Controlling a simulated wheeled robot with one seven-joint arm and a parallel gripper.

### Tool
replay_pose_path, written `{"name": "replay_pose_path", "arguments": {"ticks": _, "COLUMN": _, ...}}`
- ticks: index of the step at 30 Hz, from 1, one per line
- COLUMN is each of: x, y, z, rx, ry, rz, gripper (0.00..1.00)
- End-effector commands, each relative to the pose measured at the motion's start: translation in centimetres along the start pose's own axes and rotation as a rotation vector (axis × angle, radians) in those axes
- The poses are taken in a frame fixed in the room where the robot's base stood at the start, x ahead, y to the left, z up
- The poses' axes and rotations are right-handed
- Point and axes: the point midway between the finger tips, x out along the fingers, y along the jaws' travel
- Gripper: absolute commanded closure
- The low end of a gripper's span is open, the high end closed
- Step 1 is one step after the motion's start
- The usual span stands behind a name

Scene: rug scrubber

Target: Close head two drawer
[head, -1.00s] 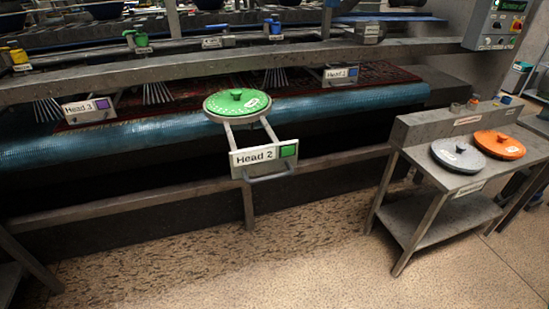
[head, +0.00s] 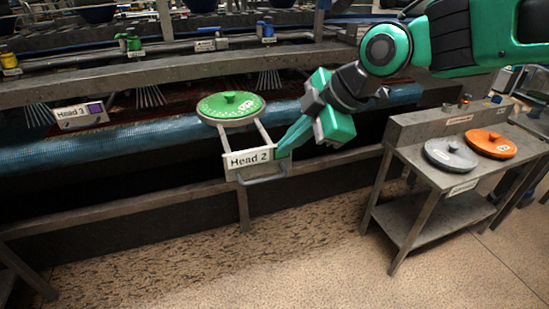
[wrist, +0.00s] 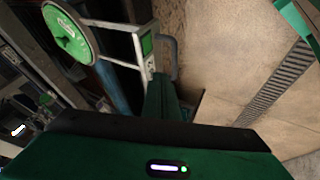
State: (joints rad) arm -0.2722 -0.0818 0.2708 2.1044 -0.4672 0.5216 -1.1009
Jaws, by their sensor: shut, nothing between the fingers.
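The Head 2 drawer (head: 248,162) is pulled out from the machine, with its white label plate, green square and a metal bar handle (head: 264,179) at the front. A round green disc (head: 231,106) sits on its frame. My gripper (head: 281,152) is shut and empty, its tip at the right end of the label plate; I cannot tell whether it touches. In the wrist view the drawer front (wrist: 147,56), its handle (wrist: 167,58) and the green disc (wrist: 68,34) show beyond the shut fingers (wrist: 162,98).
The Head 3 drawer (head: 81,115) sits back in the machine at left. A long metal rail (head: 150,73) runs above the drawers. A metal stand (head: 420,195) with a grey disc (head: 451,153) and an orange disc (head: 491,144) is at right. The floor in front is clear.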

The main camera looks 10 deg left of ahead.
Motion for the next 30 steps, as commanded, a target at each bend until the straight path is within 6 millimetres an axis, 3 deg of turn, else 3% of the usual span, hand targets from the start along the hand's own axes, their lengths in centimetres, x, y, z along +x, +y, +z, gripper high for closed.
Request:
{"name": "replay_pose_path", "arguments": {"ticks": 18, "x": 8.7, "y": -0.1, "z": -0.2, "rx": -0.006, "ry": 0.003, "rz": -0.004, "gripper": 1.00}}
{"name": "replay_pose_path", "arguments": {"ticks": 30, "x": 9.9, "y": 0.0, "z": -0.1, "rx": -0.005, "ry": 0.001, "rz": -0.001, "gripper": 1.00}}
